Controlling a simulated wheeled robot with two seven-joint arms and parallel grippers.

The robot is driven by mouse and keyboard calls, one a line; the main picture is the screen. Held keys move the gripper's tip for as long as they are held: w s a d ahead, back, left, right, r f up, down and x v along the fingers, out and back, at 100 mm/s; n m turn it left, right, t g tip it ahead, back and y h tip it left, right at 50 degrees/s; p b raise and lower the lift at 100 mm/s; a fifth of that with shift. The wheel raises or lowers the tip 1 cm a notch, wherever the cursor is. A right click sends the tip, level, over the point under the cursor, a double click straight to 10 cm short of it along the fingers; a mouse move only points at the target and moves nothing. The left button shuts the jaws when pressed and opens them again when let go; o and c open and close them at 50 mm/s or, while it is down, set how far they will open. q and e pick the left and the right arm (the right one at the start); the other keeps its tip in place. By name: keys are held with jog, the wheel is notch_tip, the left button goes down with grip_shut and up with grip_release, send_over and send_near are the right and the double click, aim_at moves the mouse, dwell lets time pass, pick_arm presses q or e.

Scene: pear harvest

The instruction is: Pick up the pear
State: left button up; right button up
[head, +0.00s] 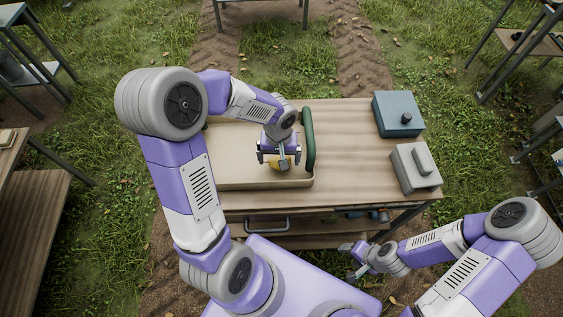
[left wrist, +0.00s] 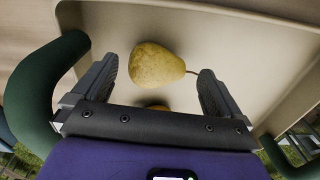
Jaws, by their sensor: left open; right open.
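A yellow pear (left wrist: 157,65) with a brown stem lies in a beige tray (left wrist: 285,45). In the left wrist view it sits between and just beyond the open fingers of my left gripper (left wrist: 157,85). My right gripper (head: 352,256) is open and empty, off the table's front edge, far from the pear.
The tray has dark green handles (head: 308,140). On the wooden table (head: 345,140) to its right stand a teal box (head: 398,113) and a grey box (head: 415,166). Bare tabletop lies between the tray and these boxes.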

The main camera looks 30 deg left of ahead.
pick_arm(q)
notch_tip(320, 180, down, 4)
jog(key=shift+w+r+b, duration=0.15)
jog(key=shift+b, duration=0.2)
jog(key=c, duration=1)
jog(key=shift+r, duration=0.15)
